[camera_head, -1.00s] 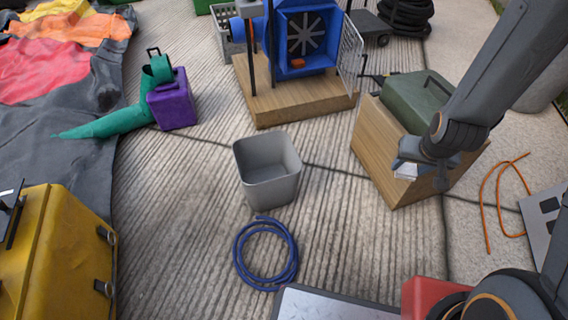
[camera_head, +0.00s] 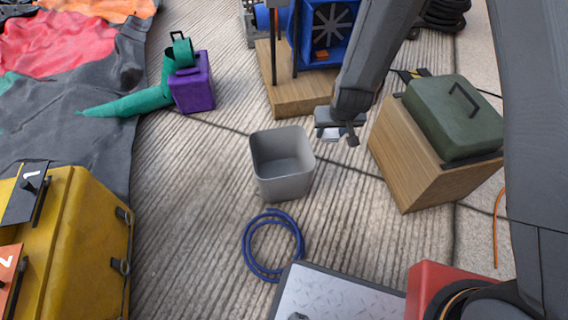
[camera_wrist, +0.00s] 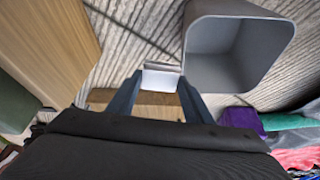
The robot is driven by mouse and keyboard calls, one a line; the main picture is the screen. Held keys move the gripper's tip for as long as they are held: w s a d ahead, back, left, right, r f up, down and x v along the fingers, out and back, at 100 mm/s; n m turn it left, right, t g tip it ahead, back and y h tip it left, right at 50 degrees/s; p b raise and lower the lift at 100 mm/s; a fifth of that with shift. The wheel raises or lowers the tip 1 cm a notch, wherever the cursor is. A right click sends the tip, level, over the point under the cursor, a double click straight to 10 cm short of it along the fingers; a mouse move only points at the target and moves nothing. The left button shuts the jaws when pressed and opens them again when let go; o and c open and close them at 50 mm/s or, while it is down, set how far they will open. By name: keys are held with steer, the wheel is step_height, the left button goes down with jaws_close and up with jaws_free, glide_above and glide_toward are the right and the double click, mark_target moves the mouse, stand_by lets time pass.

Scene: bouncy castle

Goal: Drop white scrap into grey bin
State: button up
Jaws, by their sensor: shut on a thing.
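The grey bin (camera_head: 283,186) stands upright on the ribbed concrete, and its inside looks empty in the head view. My gripper (camera_head: 336,135) is up and to the right of the bin in the head view, between it and the wooden crate. It is shut on the white scrap (camera_wrist: 160,80), a small flat white piece between the fingertips in the wrist view. The scrap also shows as a pale patch under my gripper in the head view (camera_head: 333,133). In the wrist view the bin (camera_wrist: 222,72) is just right of my gripper (camera_wrist: 158,88).
A wooden crate (camera_head: 400,160) with a green box (camera_head: 455,115) on it stands right of the bin. A blue blower (camera_head: 325,40) sits on a wooden base behind. A blue hose coil (camera_head: 247,250) lies in front. A yellow case (camera_head: 85,235) is at left.

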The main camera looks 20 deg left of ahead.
steer(key=s+a+f+n+p, duration=0.15)
steer(key=s+a, duration=0.25)
steer(key=a, duration=0.9)
step_height(320, 180, down, 6)
steer(key=b, duration=0.7)
steer(key=shift+d+g+y, duration=0.15)
steer(key=shift+g+y, duration=0.15)
steer(key=shift+y, duration=0.1)
steer(key=shift+n, duration=0.25)
steer(key=o, duration=1.1)
steer(key=shift+r, duration=0.15)
steer(key=p+v, duration=0.3)
steer(key=v, duration=0.4)
steer(key=shift+r+p, duration=0.25)
steer(key=shift+p, duration=0.1)
steer(key=shift+s+d, duration=0.1)
